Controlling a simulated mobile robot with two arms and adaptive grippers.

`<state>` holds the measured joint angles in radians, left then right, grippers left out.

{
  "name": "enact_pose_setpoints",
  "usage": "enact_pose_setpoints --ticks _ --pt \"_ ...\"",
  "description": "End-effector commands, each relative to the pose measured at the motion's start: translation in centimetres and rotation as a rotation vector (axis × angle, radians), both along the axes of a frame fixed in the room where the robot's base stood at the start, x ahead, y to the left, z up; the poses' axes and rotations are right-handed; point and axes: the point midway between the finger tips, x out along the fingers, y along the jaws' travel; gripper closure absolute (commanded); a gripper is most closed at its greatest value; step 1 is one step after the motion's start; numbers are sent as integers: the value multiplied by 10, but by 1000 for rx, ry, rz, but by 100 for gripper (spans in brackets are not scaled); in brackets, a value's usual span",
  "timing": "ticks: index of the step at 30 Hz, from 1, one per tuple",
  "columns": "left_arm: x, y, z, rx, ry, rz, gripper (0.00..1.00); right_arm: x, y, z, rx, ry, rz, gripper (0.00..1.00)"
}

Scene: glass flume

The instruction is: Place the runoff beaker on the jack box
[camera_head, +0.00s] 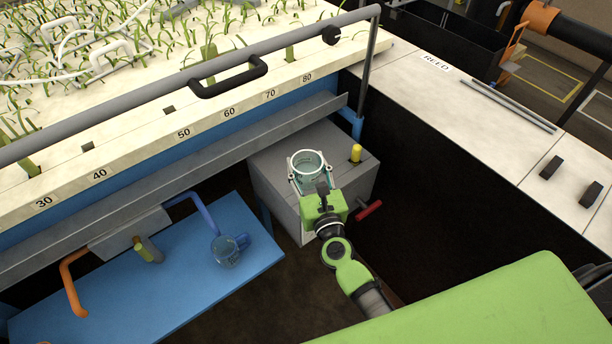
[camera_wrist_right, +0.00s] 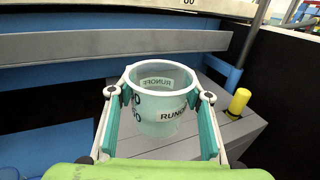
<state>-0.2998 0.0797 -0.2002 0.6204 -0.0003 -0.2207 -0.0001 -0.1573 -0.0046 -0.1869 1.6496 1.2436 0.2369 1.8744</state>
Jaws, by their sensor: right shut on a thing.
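The runoff beaker (camera_head: 307,158) is a clear, pale teal cup with RUNOFF labels; it also fills the middle of the right wrist view (camera_wrist_right: 162,122). My right gripper (camera_head: 309,168) is shut around its sides, one finger on each side, and the beaker is upright. The beaker is over the top of the grey jack box (camera_head: 271,170), left of a yellow knob (camera_head: 355,153). Whether its base touches the box top cannot be told; the fingers and green palm hide part of it. My left gripper is not in view.
A red handle (camera_head: 369,210) sticks out from the box's right side. The flume's grey ledge (camera_head: 200,160) runs just behind the box. A blue platform (camera_head: 190,285) at lower left holds a glass mug (camera_head: 226,252). A dark gap lies right of the box.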

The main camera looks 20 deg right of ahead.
Motion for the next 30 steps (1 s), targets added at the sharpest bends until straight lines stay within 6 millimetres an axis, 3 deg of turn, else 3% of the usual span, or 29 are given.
enact_pose_setpoints --ticks 3,9,23,24,25,26,30 --pt "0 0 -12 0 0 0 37 8 0 -13 0 0 0 76" --pt "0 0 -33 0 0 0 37 6 0 -38 -2 1 0 76" --pt "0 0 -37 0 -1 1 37 6 0 -42 -1 0 -1 76" --pt "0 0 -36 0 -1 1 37 6 0 -41 -1 0 0 49" --pt "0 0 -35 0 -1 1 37 6 0 -41 -1 1 0 42" --pt "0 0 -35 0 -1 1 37 6 0 -41 -1 1 0 38" --pt "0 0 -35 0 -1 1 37 6 0 -41 -1 1 0 38"
